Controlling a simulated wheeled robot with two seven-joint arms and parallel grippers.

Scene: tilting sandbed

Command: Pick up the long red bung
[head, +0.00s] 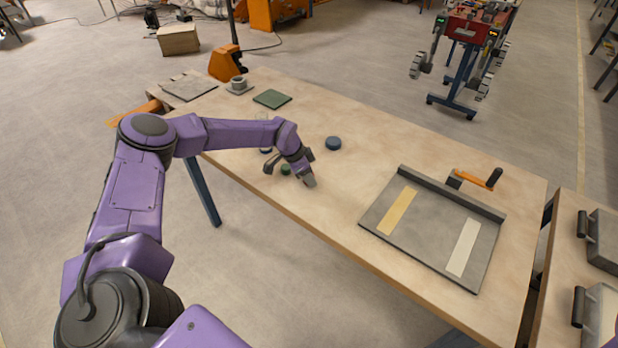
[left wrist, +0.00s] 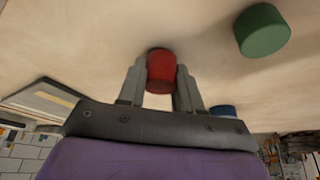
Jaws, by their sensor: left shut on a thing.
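The red bung (left wrist: 161,70) shows in the left wrist view between the two grey fingers of my left gripper (left wrist: 161,85). The fingers are shut on its sides, and its far end stands out past their tips, close to the tabletop. In the head view my left gripper (head: 309,180) is low over the table near its front edge and largely hides the bung. A green bung (left wrist: 262,30) stands apart from the gripper at the upper right of the left wrist view; it also shows in the head view (head: 286,169). My right gripper is not in view.
A blue round piece (head: 333,143) lies behind the gripper on the wooden table (head: 345,190). A grey tray (head: 430,232) with a yellow and a white strip lies to the right, an orange-handled crank (head: 480,180) behind it. A green square (head: 272,99) and a cup (head: 238,83) are farther back.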

